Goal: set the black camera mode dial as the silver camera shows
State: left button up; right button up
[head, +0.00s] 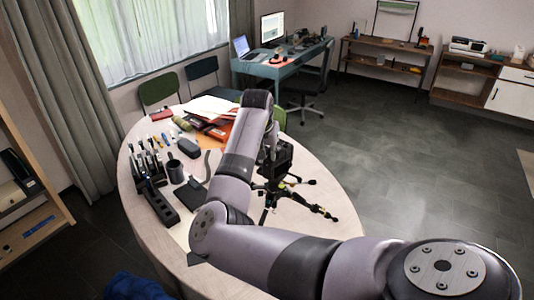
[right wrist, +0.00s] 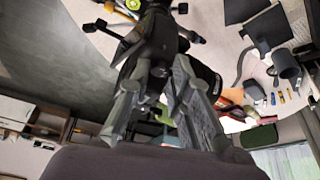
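The black camera (head: 283,158) sits on a small black tripod with yellow joints (head: 283,188) on the table. My right arm comes down over the table, and its wrist hides part of the camera in the head view. In the right wrist view the black camera (right wrist: 155,40) fills the upper middle, seen from very close. My right gripper (right wrist: 157,78) has its two grey fingers apart at the camera body. I cannot tell whether they touch it, and I cannot make out the mode dial. I cannot pick out a silver camera. My left gripper is not in view.
The pale rounded table (head: 320,183) holds a dark cup (head: 174,170), a black rack (head: 160,205), a grey flat item (head: 190,194), pens, and papers at the back. Two chairs stand behind it. Open floor lies to the right.

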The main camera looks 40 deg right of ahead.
grip_shut()
jog(key=n+p, duration=0.1)
jog(key=p, duration=0.2)
jog(key=shift+s+r+n+y, duration=0.1)
jog(key=shift+r+n+y, duration=0.2)
jog(key=shift+n, duration=0.1)
jog(key=shift+d+f+n+t, duration=0.2)
jog(key=shift+n+t, duration=0.1)
jog(key=shift+n, duration=0.2)
jog(key=shift+a+f, duration=0.1)
jog(key=shift+o, duration=2.4)
grip_release()
